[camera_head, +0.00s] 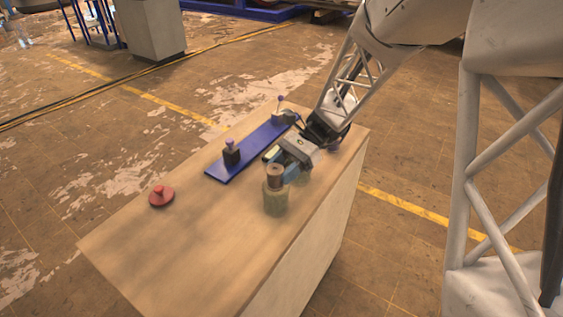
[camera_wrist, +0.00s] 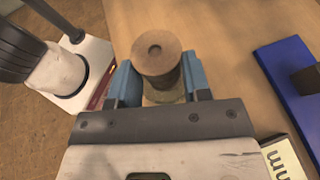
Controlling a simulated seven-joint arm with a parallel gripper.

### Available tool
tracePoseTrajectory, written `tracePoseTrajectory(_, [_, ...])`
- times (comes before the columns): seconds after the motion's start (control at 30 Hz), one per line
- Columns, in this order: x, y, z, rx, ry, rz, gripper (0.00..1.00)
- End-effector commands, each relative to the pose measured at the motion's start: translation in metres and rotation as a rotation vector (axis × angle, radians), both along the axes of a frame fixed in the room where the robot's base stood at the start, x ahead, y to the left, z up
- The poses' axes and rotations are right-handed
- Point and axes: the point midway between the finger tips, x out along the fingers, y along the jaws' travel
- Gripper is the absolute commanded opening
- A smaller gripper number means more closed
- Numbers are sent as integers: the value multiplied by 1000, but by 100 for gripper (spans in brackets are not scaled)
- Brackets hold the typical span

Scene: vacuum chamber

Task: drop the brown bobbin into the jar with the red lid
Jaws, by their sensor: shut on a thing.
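My gripper (camera_head: 290,175) is shut on the brown bobbin (camera_head: 275,173), its blue fingers on either side of it. In the wrist view the bobbin (camera_wrist: 157,54) sits between the fingertips with its round top and centre hole facing the camera. The open jar (camera_head: 275,198), yellowish and see-through, stands upright on the table directly below the bobbin. The bobbin appears at the jar's mouth; I cannot tell how far inside it is. The red lid (camera_head: 161,196) with a knob lies on the table at the left, apart from the jar.
A blue board (camera_head: 247,151) with a dark block and purple knob (camera_head: 232,152) lies behind the jar. A small pale box (camera_wrist: 284,158) shows beside my gripper in the wrist view. The wooden table (camera_head: 200,245) is clear at the front left; its right edge is close to the jar.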

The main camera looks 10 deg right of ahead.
Motion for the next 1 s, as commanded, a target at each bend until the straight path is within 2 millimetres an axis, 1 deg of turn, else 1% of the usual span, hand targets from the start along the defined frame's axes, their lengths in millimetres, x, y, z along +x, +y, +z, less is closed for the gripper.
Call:
tracePoseTrajectory(0.1, [0, 0, -6, 0, 1, 0, 9])
tracePoseTrajectory(0.23, [0, 0, -10, 0, 1, 0, 9])
tracePoseTrajectory(0.6, [0, 0, -12, 0, 0, 0, 9])
tracePoseTrajectory(0.63, [0, 0, -12, 0, 0, 0, 46])
tracePoseTrajectory(0.8, [0, 0, -12, 0, 0, 0, 72])
tracePoseTrajectory(0.83, [0, 0, -12, 0, 0, 0, 74])
tracePoseTrajectory(1.0, [0, 0, -12, 0, 0, 0, 74])
